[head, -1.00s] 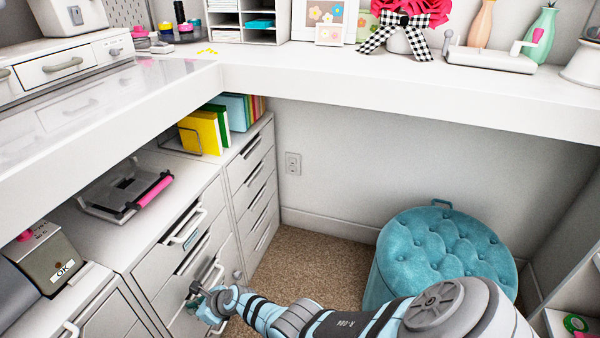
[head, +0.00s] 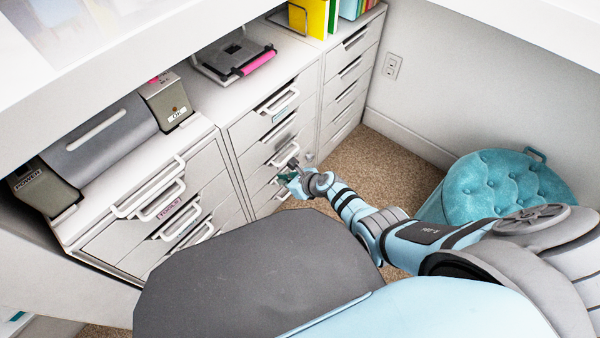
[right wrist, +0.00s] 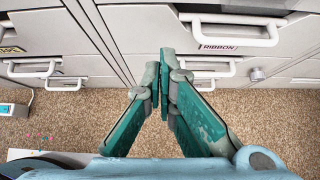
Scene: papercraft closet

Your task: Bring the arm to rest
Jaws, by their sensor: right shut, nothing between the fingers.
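My right gripper (head: 291,172) is in front of the drawer cabinet (head: 237,137), close to its drawer handles in the head view. In the right wrist view its two green fingers (right wrist: 160,82) meet at the tips with nothing between them. A drawer handle with a label reading RIBBON (right wrist: 230,32) lies just beyond the fingertips, to the right. I cannot tell from the views whether the fingers touch the cabinet front. My right arm (head: 385,225) reaches in from the right. My left gripper is not in view.
A teal tufted stool (head: 505,185) stands to the right on the brown carpet (head: 375,160). A paper trimmer with a pink bar (head: 235,58) and a grey machine (head: 105,135) sit on the cabinets. The white desk edge (head: 150,40) overhangs above.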

